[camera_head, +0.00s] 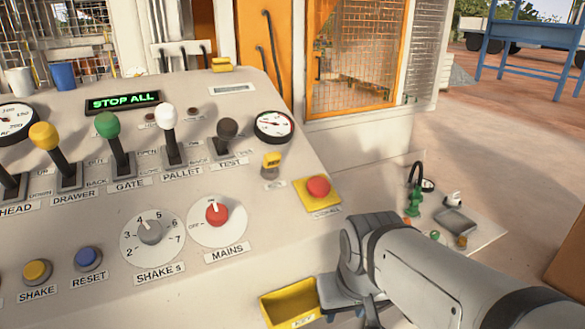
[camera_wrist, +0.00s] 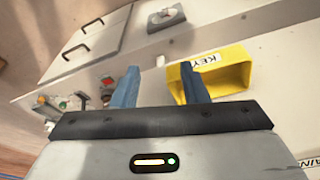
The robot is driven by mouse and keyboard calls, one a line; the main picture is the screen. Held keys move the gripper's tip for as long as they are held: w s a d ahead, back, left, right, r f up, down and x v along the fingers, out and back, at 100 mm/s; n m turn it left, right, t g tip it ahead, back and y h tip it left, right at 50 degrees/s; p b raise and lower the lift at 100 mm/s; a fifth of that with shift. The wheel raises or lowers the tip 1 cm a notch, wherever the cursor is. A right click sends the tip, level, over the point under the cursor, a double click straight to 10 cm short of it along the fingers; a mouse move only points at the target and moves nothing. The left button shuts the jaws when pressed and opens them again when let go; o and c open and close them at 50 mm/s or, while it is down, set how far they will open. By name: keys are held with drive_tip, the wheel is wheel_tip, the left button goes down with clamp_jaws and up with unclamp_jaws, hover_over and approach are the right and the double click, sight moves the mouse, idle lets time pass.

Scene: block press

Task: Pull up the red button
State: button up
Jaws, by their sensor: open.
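The red button (camera_head: 318,187) is a round mushroom cap on a yellow square plate (camera_head: 303,194), near the right edge of the sloped control panel (camera_head: 120,225). I cannot make the button out for certain in the wrist view. My gripper (camera_wrist: 160,78) is open, with two blue fingers apart and nothing between them. In the head view my arm comes in from the lower right, and the gripper end is low, below the button and beside the yellow KEY box. The fingers are mostly hidden there.
The yellow KEY box (camera_head: 291,303) sits on the panel front; in the wrist view it (camera_wrist: 228,72) is close to the right finger. The red MAINS knob (camera_head: 217,214) and several levers stand left of the button. A side shelf (camera_head: 470,232) holds small fittings.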

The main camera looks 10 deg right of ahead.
sight(319, 183)
drive_tip(key=o, duration=0.5)
drive_tip(key=shift+n+t, duration=0.3)
drive_tip(key=shift+n, duration=0.3)
drive_tip(key=w+r+p, duration=0.1)
drive_tip(key=w+r, duration=0.1)
drive_tip(key=r, duration=0.1)
drive_tip(key=w+r+p, duration=0.2)
drive_tip(key=w+r, duration=0.1)
drive_tip(key=w+r+p, duration=0.2)
drive_tip(key=r, duration=0.2)
drive_tip(key=shift+w+d, duration=0.1)
drive_tip(key=shift+w, duration=0.05)
drive_tip(key=shift+c, duration=0.2)
drive_tip(key=shift+o, duration=0.5)
drive_tip(key=w+r+n+t+y+p, duration=0.1)
drive_tip(key=w+r+p, duration=0.4)
drive_tip(key=w+r, duration=0.5)
drive_tip(key=shift+w+d+n+p, duration=0.3)
drive_tip(key=shift+w+n+p, duration=0.05)
drive_tip(key=shift+w+n, duration=0.15)
drive_tip(key=x, duration=0.3)
drive_tip(key=w+p+x, duration=0.1)
drive_tip(key=x, duration=0.2)
drive_tip(key=shift+r, duration=0.15)
drive_tip(key=shift+w+a+f, duration=0.15)
drive_tip(key=shift+w+f, duration=0.05)
drive_tip(key=shift+f, duration=0.5)
drive_tip(key=shift+c, duration=0.5)
